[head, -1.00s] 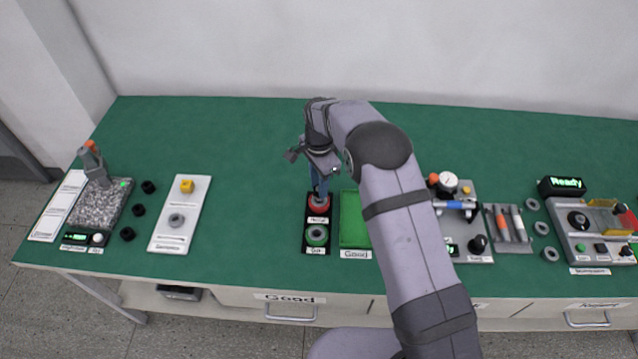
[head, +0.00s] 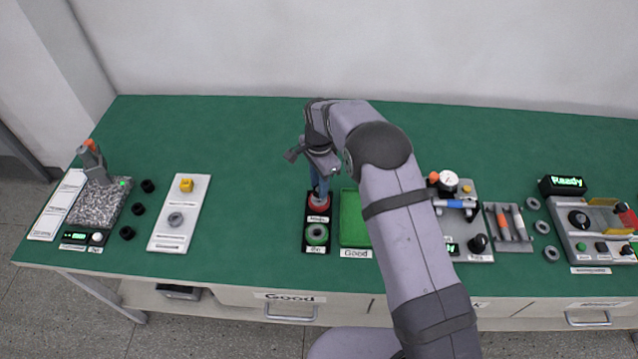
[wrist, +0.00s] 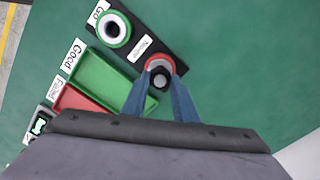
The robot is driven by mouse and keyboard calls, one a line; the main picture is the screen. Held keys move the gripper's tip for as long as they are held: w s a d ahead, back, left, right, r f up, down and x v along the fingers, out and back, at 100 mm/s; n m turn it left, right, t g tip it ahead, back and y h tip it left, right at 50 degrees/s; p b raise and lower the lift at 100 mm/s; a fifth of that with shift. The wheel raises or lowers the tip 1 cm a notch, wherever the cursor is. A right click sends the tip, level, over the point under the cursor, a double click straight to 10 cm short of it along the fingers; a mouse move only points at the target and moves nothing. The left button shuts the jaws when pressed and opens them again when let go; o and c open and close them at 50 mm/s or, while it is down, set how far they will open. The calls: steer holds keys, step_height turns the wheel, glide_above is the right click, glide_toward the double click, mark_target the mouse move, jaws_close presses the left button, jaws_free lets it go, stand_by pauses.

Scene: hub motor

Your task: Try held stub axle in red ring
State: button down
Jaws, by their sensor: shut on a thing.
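My gripper (head: 319,190) points down over the black gauge block, its blue fingers close together at the red ring (head: 319,208). In the wrist view my gripper (wrist: 158,92) is shut on the stub axle (wrist: 159,79), a grey piece with a dark end. The axle is over the opening of the red ring (wrist: 150,63). Whether its tip is inside or resting on top cannot be told. The green ring (head: 316,235) sits on the same block, nearer the front, and its opening is empty in the wrist view (wrist: 113,30).
A green tray (head: 355,238) labelled Good stands right beside the gauge block, and a red tray (wrist: 64,106) shows in the wrist view. A white plate (head: 180,213) with a yellow piece and a grey ring lies to the left. Green mat between them is clear.

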steer(key=shift+f, duration=0.4)
stand_by(0.9)
steer(key=shift+r, duration=0.25)
steer(key=shift+r+p, duration=0.35)
steer(key=shift+r, duration=0.2)
steer(key=shift+r, duration=0.15)
step_height(320, 180, up, 4)
steer(key=p, duration=0.3)
steer(key=shift+f, duration=0.2)
steer(key=shift+f+b, duration=1.4)
steer(key=shift+f, duration=0.65)
steer(key=shift+f+b, duration=0.3)
steer(key=shift+f, duration=0.25)
stand_by(1.3)
